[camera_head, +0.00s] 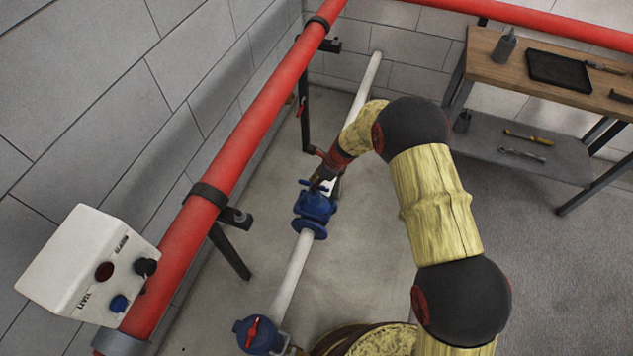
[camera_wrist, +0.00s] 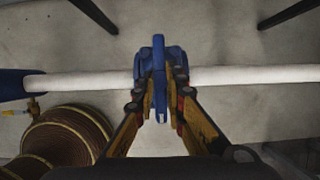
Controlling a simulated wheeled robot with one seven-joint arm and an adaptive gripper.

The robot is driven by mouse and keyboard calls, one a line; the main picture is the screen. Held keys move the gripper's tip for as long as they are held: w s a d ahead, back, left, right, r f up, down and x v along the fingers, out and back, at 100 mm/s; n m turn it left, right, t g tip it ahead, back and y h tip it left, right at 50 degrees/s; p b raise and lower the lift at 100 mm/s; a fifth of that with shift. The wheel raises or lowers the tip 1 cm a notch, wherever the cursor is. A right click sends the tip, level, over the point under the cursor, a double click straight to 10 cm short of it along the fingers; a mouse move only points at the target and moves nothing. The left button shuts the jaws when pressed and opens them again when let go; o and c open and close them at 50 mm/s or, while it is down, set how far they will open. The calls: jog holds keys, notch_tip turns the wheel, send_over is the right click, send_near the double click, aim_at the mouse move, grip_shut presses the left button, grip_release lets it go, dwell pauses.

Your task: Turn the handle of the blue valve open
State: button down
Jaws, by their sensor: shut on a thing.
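The blue valve (camera_head: 314,208) sits on a white pipe running along the floor, in the middle of the head view. In the wrist view the blue valve (camera_wrist: 173,56) is at the centre, and its blue handle (camera_wrist: 159,75) is a narrow upright bar between my fingers. My gripper (camera_wrist: 159,104) is shut on the handle, one finger on each side. In the head view my gripper (camera_head: 328,182) reaches the top of the valve from above, and the arm partly hides the far side. The exact angle of the handle is hard to tell.
A second blue valve with a red handle (camera_head: 258,335) is nearer on the white pipe (camera_head: 291,276). A thick red pipe (camera_head: 240,140) and a white control box (camera_head: 85,262) stand left. A workbench (camera_head: 510,65) stands back right.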

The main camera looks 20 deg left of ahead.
jog(key=shift+w+n, duration=0.15)
jog(key=shift+n, duration=0.25)
